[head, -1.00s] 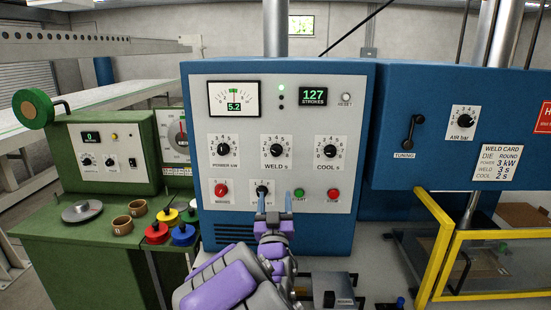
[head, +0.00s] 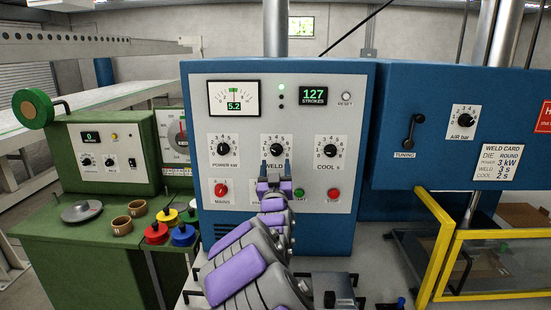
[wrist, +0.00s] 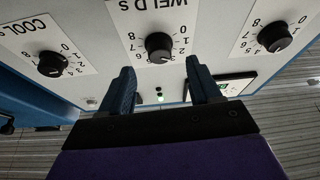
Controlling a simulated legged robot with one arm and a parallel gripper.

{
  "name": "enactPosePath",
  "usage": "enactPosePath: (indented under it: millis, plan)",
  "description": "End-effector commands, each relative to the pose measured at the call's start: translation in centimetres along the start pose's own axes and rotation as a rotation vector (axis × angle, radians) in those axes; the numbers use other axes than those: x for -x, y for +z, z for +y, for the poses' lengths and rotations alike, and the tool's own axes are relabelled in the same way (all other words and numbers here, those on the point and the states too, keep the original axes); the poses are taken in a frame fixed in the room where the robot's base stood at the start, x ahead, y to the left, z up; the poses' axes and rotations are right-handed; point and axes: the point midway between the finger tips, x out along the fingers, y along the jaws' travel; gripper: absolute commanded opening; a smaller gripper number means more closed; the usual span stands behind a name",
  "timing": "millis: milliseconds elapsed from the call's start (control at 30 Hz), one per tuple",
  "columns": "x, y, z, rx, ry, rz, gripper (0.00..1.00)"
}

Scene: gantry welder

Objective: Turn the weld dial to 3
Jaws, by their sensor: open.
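The weld dial (head: 276,149) is a round black knob on a white numbered plate, in the middle of the blue cabinet's front. In the wrist view the weld dial (wrist: 159,46) appears upside down, just beyond and between the fingertips. I cannot clearly tell which number its pointer marks. My gripper (head: 275,172) is open and empty, just below the dial in the head view, and it covers the lower part of the plate. In the wrist view my gripper (wrist: 161,75) has its two blue fingers apart, with no visible contact on the knob.
The power dial (head: 224,148) and cool dial (head: 330,150) flank the weld dial. Below are the red mains knob (head: 221,189), green start button (head: 299,193) and red stop button (head: 333,193). A weld card (head: 497,163) at right reads weld 3 s. A yellow guard (head: 445,240) stands at right.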

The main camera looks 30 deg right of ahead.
Motion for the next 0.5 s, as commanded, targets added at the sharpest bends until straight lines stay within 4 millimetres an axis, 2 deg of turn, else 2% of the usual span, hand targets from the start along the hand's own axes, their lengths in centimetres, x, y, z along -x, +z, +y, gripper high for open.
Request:
enactPosePath:
  millis: [300, 500]
  plan:
    - [-3.5, -0.1, 0.0, -0.001, 0.000, 0.005, 0.63]
    - [-4.7, -0.1, 0.0, -0.001, 0.000, 0.001, 0.63]
